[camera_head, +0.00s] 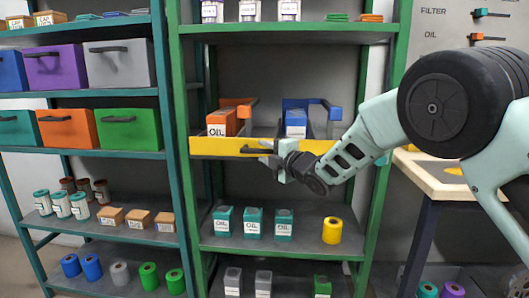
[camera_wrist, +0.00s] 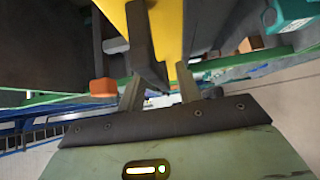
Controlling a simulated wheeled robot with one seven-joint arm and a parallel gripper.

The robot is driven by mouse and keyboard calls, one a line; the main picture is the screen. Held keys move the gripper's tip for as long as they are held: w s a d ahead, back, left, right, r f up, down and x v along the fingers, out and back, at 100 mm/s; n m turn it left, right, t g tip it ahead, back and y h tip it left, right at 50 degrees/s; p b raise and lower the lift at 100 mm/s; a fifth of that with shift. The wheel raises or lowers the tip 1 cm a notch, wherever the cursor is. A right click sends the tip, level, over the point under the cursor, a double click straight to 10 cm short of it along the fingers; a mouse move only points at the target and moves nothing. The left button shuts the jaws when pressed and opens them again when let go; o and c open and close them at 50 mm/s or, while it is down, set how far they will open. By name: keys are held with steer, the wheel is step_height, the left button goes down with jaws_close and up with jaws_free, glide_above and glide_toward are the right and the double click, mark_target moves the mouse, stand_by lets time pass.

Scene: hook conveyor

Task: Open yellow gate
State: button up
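The yellow gate (camera_head: 222,147) is a flat bar across the front of a middle level of the green shelf rack, in a level position. A dark handle (camera_head: 252,150) sits on its front. My gripper (camera_head: 268,154) is at the gate's front, close to the handle. In the wrist view the gate (camera_wrist: 170,30) fills the top middle, with its dark handle (camera_wrist: 145,45) in front of it. My gripper (camera_wrist: 160,88) has its two fingers apart, and the handle's end shows between them. I cannot tell whether either finger touches it.
Behind the gate stand an orange oil box (camera_head: 221,123) and a blue oil box (camera_head: 296,122), with dark lanes beside them. Teal boxes (camera_head: 253,222) and a yellow cylinder (camera_head: 332,231) sit one level below. A table (camera_head: 432,177) stands at the right.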

steer(key=shift+w+a, duration=0.3)
steer(key=shift+w, duration=0.05)
jaws_close()
steer(key=shift+f+b, duration=0.2)
steer(key=shift+b, duration=0.25)
